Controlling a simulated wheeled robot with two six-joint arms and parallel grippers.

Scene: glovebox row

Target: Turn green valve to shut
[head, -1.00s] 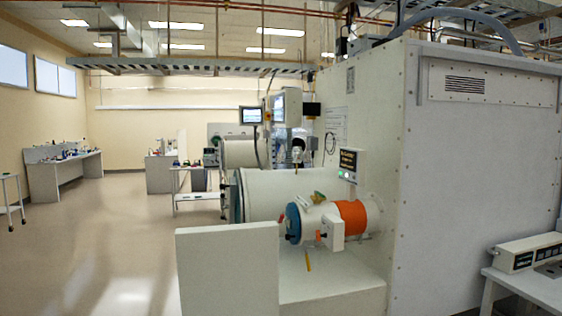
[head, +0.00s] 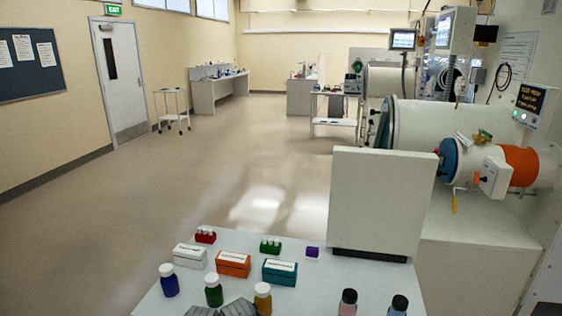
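A small green handle (head: 484,136), which looks like the green valve, sits on top of the small cylindrical chamber (head: 478,160) at the right. It is small in the picture and its exact angle is hard to tell. A yellow handle (head: 454,201) hangs down below the chamber's blue ring (head: 448,160). A small red part (head: 476,178) shows beside a white box (head: 494,177) on the chamber's front.
A white table (head: 330,285) in front holds bottles, small boxes and vial racks; a grey ribbed item (head: 237,308) lies at its near edge. A white panel (head: 378,203) stands between table and chamber. The floor (head: 140,220) at left is open.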

